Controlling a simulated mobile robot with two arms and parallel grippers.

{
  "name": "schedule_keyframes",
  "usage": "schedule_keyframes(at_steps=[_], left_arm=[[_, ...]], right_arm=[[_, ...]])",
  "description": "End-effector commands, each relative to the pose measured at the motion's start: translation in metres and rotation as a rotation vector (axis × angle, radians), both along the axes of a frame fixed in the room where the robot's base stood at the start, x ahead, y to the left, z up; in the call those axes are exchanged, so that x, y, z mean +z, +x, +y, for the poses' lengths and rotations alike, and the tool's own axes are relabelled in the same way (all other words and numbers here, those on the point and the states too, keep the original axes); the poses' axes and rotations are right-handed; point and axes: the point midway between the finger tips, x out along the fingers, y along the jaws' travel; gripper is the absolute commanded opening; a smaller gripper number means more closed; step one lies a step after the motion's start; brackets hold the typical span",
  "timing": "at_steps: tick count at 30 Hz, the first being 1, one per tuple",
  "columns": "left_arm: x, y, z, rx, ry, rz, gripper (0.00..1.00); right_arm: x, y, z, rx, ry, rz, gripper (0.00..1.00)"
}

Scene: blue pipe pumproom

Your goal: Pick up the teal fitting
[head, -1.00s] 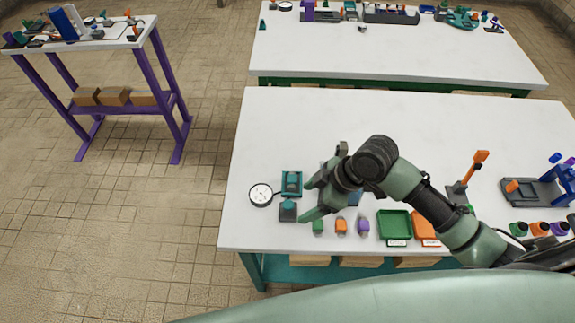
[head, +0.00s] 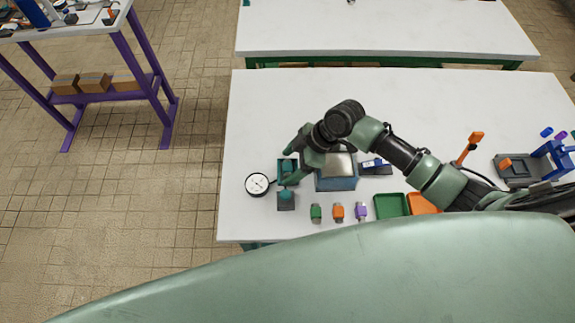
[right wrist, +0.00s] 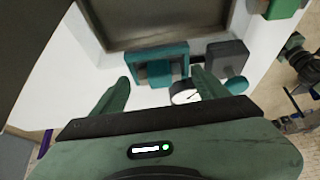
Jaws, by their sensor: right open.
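A teal holder with a teal block-like piece in it (head: 287,168) sits near the left edge of the near table, partly covered by my right gripper. Just in front of it is a dark grey block (head: 286,203) with a small teal part on top. I cannot tell for sure which teal part is the fitting. My right gripper (head: 287,166) is open, its fingers around or above the holder. In the right wrist view the teal piece (right wrist: 158,72) shows between and beyond the open fingers (right wrist: 160,77), with nothing held. My left gripper is not in view.
A round dial gauge (head: 257,185) stands left of the holder, very close to a finger. A blue-grey box (head: 337,182) lies under my right wrist. Green, orange and purple small parts (head: 338,212) line the front, beside a green tray (head: 390,205). The table's back is clear.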

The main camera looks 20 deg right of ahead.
Motion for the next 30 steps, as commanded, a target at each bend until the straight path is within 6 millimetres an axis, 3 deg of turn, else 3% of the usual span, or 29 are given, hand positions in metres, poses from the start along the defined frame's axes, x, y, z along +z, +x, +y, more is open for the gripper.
schedule_keyframes(at_steps=[5, 13, 23, 30], left_arm=[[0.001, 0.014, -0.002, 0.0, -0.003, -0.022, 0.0], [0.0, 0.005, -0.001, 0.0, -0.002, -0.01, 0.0], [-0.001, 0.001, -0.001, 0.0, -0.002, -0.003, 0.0], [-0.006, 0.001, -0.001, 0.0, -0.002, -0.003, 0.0]], right_arm=[[-0.001, 0.0, 0.0, 0.0, -0.001, 0.0, 0.75], [0.0, 0.0, 0.0, 0.0, -0.001, -0.001, 0.04], [0.004, 0.001, 0.0, -0.001, 0.0, -0.003, 0.04], [0.036, 0.002, -0.001, 0.001, -0.001, -0.008, 0.04]])
